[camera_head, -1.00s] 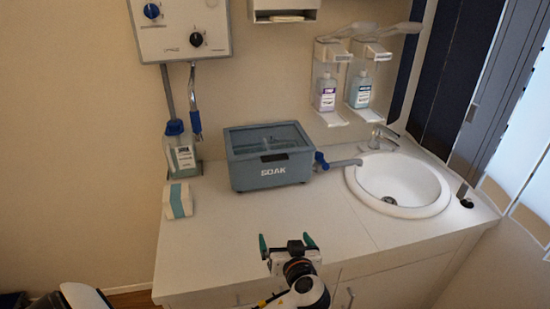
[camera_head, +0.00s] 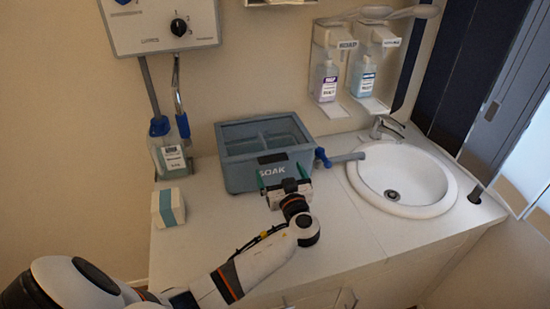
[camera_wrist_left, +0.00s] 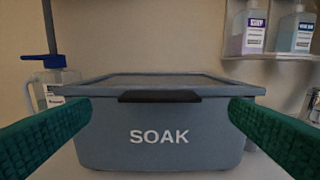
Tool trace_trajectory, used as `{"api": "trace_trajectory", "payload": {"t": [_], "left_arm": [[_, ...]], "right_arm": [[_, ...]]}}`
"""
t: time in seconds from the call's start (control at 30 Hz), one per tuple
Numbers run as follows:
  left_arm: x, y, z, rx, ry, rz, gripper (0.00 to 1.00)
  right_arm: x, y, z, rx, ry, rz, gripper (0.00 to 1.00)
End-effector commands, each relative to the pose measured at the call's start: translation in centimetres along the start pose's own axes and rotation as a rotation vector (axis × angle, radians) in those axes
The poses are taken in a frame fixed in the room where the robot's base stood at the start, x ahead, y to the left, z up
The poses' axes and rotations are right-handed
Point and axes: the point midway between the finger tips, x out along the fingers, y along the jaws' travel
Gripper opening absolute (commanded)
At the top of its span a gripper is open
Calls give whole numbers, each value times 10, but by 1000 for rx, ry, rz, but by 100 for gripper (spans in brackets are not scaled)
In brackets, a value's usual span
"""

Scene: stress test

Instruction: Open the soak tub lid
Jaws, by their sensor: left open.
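The grey-blue soak tub (camera_head: 238,178) stands on the counter against the wall, with SOAK written on its front. Its lid (camera_head: 262,134) is shut and has a clear top with a frame. A dark handle (camera_head: 272,158) sits at the lid's front edge; it also shows in the left wrist view (camera_wrist_left: 159,96). My left gripper (camera_head: 284,183) is open just in front of the tub. In the left wrist view its green fingers (camera_wrist_left: 159,122) stand wide apart on either side of the tub's front, with nothing between them but the tub beyond. My right gripper is out of view.
A blue tap valve with spout (camera_head: 340,158) is right of the tub, then a white sink (camera_head: 412,208). A bottle (camera_head: 170,158) and a white-teal box (camera_head: 167,208) stand left. Dispensers (camera_head: 362,84) hang behind. The front counter (camera_head: 350,235) is clear.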

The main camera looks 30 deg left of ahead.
Motion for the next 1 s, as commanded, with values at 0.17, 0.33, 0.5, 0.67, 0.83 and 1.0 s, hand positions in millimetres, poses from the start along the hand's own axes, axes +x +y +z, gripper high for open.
{"api": "trace_trajectory", "payload": {"t": [0.17,0.33,0.5,0.67,0.83,1.0], "left_arm": [[32,0,3,2,-1,1,100],[47,0,1,1,1,0,100],[51,0,-1,1,2,0,100],[51,0,-1,0,2,0,100],[51,0,-1,0,2,0,75],[51,0,-1,1,2,0,48]], "right_arm": [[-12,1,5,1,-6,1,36],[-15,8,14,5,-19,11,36],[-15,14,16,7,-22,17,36],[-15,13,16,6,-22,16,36],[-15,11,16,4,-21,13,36],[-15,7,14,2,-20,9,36]]}}
